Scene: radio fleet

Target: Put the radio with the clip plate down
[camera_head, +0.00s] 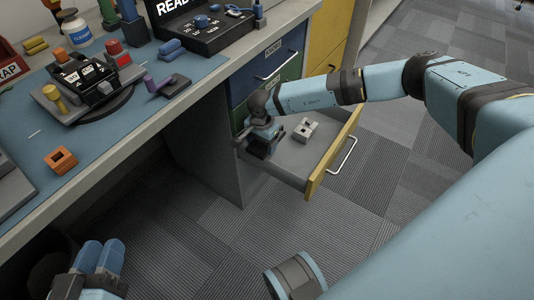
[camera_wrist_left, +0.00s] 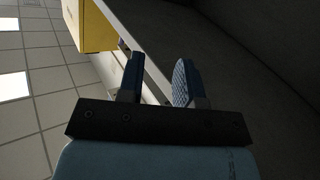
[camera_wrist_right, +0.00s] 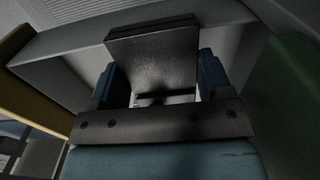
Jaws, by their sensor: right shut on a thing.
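My right gripper (camera_head: 264,128) reaches down into the open drawer (camera_head: 290,166). It is shut on a dark, boxy thing, taken to be the radio (camera_head: 259,152), low over the drawer's inner end. In the right wrist view its flat dark face (camera_wrist_right: 152,62) stands between the two blue fingers. I cannot tell whether its underside touches the drawer floor, nor make out a clip plate for sure. My left gripper (camera_head: 100,258) is empty beside the bench front; its fingers are apart in the left wrist view (camera_wrist_left: 157,82).
A small pale part (camera_head: 306,130) lies in the drawer near its far side. The yellow drawer front (camera_head: 333,155) stands out over the carpet. On the bench, a black labelled device (camera_head: 91,82) sits on a round dark base, with several coloured blocks around.

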